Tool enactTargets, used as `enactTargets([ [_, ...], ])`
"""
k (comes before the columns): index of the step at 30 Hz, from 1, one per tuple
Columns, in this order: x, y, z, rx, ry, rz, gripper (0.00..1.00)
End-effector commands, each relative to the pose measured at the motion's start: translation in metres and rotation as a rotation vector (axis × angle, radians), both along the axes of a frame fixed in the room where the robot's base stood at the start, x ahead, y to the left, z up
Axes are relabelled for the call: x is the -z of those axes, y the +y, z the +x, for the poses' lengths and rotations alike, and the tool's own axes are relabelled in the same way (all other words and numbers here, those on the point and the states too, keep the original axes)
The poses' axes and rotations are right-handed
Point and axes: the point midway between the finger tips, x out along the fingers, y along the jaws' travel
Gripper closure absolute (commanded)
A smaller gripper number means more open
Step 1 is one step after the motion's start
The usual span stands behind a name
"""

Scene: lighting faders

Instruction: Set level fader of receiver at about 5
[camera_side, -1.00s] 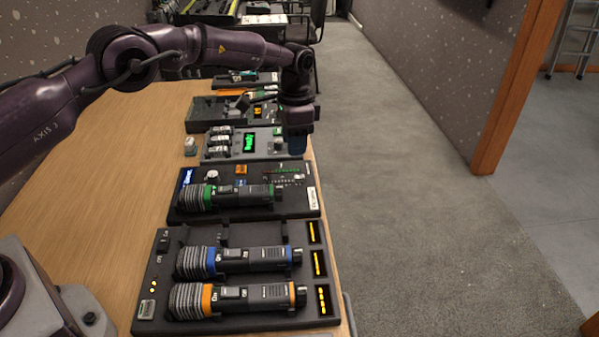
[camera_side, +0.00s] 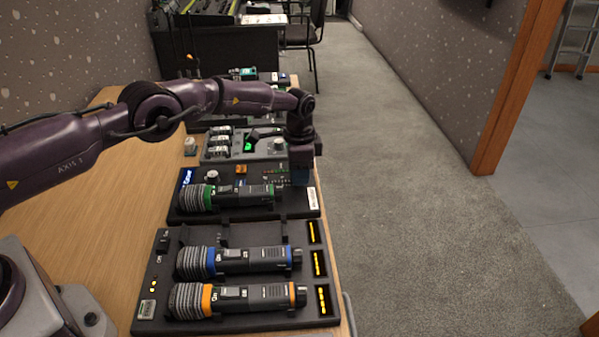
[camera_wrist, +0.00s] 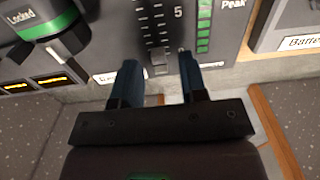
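The receiver (camera_side: 245,211) is a dark panel on the bench, with a green-banded microphone lying on it. In the wrist view its level fader has a slot with white tick marks and a printed 5 (camera_wrist: 178,12). A small grey fader cap (camera_wrist: 160,64) appears near the slot's lower end in the picture, below the 5. My gripper (camera_wrist: 159,66) is open, its two blue fingers on either side of the cap with a gap showing. I cannot tell whether the fingertips reach down to the panel. In the side view my gripper (camera_side: 301,178) covers the fader.
A green level meter (camera_wrist: 204,28) marked Peak is just right of the right finger. The green-banded microphone (camera_side: 235,195) lies left of my gripper. A panel with blue- and orange-banded microphones (camera_side: 165,285) is nearer the camera. The grey carpet at right is clear.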

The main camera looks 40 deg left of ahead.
Motion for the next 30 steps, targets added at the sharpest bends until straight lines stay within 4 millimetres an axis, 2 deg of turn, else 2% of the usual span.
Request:
enactTargets([
  [4, 0.008, 0.000, 0.000, 0.000, 0.000, 0.000, 0.61],
  [11, 0.008, 0.000, 0.000, 0.000, 0.000, 0.000, 0.61],
  [12, 0.008, 0.000, 0.000, 0.000, 0.000, 0.000, 0.63],
  [17, 0.008, 0.000, 0.000, 0.000, -0.001, 0.001, 1.00],
  [25, 0.007, 0.002, -0.001, -0.001, -0.001, 0.001, 1.00],
  [30, 0.007, 0.013, -0.009, -0.005, 0.001, 0.002, 1.00],
])
